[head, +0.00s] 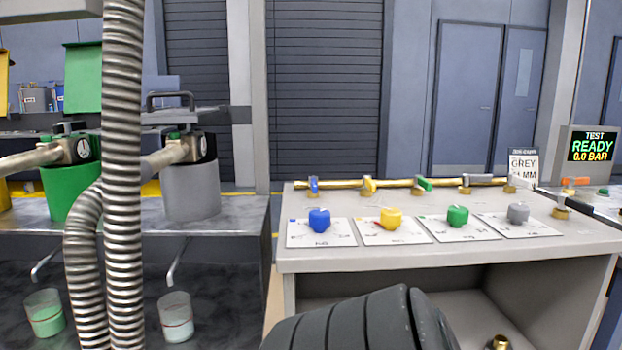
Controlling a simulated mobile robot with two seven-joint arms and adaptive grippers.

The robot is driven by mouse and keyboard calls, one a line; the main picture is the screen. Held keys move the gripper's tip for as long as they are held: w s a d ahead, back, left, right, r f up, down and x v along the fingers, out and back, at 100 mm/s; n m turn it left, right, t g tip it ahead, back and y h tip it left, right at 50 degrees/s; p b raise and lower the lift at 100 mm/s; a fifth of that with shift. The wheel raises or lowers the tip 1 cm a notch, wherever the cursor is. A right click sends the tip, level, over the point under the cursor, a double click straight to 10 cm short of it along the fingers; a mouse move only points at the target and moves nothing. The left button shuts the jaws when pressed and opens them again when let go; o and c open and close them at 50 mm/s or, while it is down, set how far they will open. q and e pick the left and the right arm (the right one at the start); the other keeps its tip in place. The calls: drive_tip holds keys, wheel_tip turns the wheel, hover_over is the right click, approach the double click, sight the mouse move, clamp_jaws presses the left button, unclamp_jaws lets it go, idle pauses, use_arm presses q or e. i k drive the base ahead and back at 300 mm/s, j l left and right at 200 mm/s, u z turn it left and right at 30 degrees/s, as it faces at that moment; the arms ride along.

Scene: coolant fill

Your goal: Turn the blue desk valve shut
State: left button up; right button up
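The blue desk valve (314,187) is on the brass pipe along the back of the grey desk (400,257), at the pipe's left end. Its blue handle looks turned across the pipe, but it is small in view. A blue knob (319,218) stands in front of it on a white dial plate (340,238); the knob's pointer cannot be read. Neither gripper is in view. A dark, ribbed rounded part, likely of my own arm, rises at the bottom centre in front of the desk.
Yellow (391,219), green (457,216) and grey (518,213) knobs stand to the right, with more valves behind. A screen (591,146) reads TEST READY 0.0 BAR. A ribbed metal hose (123,170) hangs at left, before green (70,190) and grey (191,189) containers.

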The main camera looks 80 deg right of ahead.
sight(313, 180)
drive_tip(key=z, duration=2.5)
